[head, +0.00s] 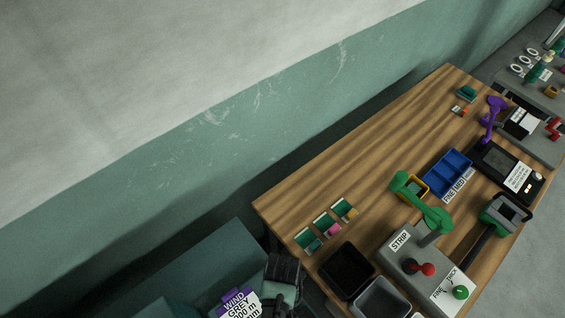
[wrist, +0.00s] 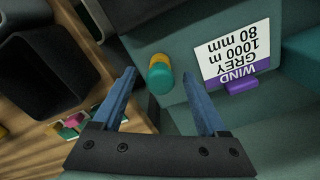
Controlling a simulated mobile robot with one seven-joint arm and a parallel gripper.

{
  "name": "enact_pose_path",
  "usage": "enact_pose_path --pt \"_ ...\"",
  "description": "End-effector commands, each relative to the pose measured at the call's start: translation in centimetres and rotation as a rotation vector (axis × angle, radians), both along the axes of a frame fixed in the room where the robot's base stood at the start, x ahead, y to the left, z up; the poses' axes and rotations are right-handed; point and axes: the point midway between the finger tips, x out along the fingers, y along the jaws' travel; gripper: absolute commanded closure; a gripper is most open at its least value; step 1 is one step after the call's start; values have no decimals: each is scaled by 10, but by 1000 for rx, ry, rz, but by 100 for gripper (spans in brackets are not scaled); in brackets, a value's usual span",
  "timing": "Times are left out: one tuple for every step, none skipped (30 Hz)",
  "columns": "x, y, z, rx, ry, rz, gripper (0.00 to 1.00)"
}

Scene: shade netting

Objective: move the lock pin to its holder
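My gripper (wrist: 158,75) is open in the wrist view, its two blue fingers apart with nothing gripped. A small cylinder with a teal end and a yellow body (wrist: 160,76), possibly the lock pin, shows between the fingertips, against a teal surface. I cannot tell its distance from the fingers. Right of it is a white label (wrist: 233,52) reading "WIND GREY 1000 m 80 mm", with a purple tab (wrist: 240,86) at its edge. The label also shows in the head view (head: 240,304), low on the teal machine (head: 205,270). I cannot identify the pin's holder for certain.
The wooden table (head: 340,180) holds a black bin (head: 346,270), a grey bin (head: 382,298), a grey lever box (head: 405,250), a blue tray (head: 446,173), green-backed small trays (head: 323,224) and a green stand (head: 420,201). Its back left part is clear.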

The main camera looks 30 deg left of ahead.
Motion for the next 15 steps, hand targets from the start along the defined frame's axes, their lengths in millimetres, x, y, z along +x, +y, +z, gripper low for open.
enact_pose_path --pt "0 0 0 0 0 0 24" --pt "0 0 0 0 0 0 24" --pt "0 0 0 0 0 0 24" --pt "0 0 0 0 0 0 24" --pt "0 0 1 0 0 0 24" --pt "0 0 2 0 0 0 24" --pt "0 0 3 0 0 0 24" --pt "0 0 5 1 -1 0 24" --pt "1 0 8 1 -2 0 24" --pt "1 0 11 1 -2 0 24" --pt "1 0 15 1 -2 0 24" --pt "1 0 20 2 -4 0 24" --pt "1 0 25 1 -3 0 24" --pt "1 0 30 2 -5 -1 24" --pt "1 0 38 2 -5 -1 24"
